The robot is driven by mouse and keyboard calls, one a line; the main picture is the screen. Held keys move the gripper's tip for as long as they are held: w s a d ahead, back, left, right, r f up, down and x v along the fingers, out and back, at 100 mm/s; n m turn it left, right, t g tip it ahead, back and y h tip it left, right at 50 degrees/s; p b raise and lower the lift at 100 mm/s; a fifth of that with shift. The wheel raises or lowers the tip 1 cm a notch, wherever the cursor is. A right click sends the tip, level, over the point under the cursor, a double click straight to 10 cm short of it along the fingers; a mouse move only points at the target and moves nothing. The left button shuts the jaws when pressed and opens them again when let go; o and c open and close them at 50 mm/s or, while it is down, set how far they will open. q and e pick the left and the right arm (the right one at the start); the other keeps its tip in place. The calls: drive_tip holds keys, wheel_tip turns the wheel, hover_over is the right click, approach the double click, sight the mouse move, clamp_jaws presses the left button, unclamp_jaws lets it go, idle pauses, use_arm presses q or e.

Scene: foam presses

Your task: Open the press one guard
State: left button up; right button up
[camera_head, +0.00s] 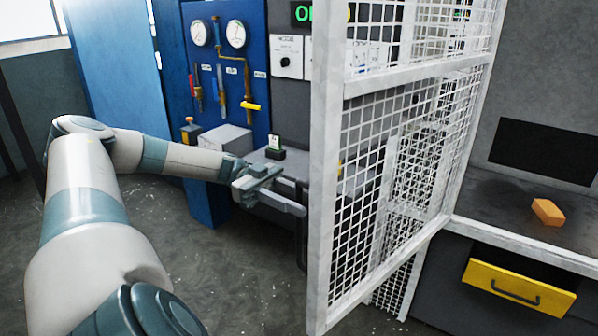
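The press guard (325,190) is a white-framed wire-mesh door in the middle of the head view. It stands out at an angle towards me, its near upright tall and close. A dark bar handle (301,235) shows along the left side of that upright, partly hidden. My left gripper (293,191) is just left of the upright, by the top of the handle. Its two fingers are spread with nothing seen between them. I cannot tell whether it touches the handle or guard. My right gripper is not in view.
A blue panel (228,90) with gauges and valves stands behind my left arm. At right, a bench (490,205) holds an orange block (547,212) above a yellow drawer (518,286). Open floor lies below the gripper.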

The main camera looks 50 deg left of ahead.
use_arm(q)
drive_tip(key=shift+a, duration=0.15)
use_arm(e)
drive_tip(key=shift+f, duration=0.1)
